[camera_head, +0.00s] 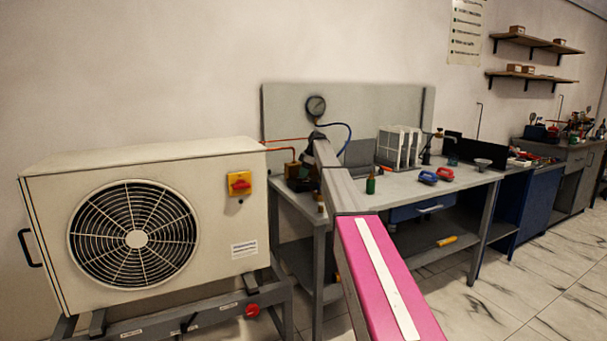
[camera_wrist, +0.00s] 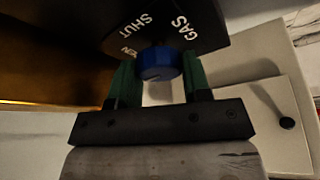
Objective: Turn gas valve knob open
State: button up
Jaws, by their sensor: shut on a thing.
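The gas valve knob (camera_wrist: 158,64) is a blue round knob in the wrist view. It sits below a dark panel (camera_wrist: 165,25) with white lettering that reads "GAS", "SHUT" and a partly hidden word ending in "EN". My gripper (camera_wrist: 157,78) has its two green fingers on either side of the knob, shut on it. The knob's pointer or mark is too dark to read. In the head view my arm reaches to the bench and hides the knob and my gripper.
A large fan unit (camera_head: 135,235) with a red and yellow switch (camera_head: 239,184) stands left of the bench. A gauge (camera_head: 316,106) with a blue hose is at the back panel. A green bottle (camera_head: 370,185), a white rack (camera_head: 398,147) and blue and red items (camera_head: 428,178) are on the bench.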

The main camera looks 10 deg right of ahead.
dwell(0.3)
jog(key=o, duration=0.9)
jog(key=shift+o, duration=0.2)
jog(key=shift+r, duration=0.1)
jog(key=v, duration=1)
jog(key=shift+r, duration=0.3)
jog(key=shift+s+d, duration=0.1)
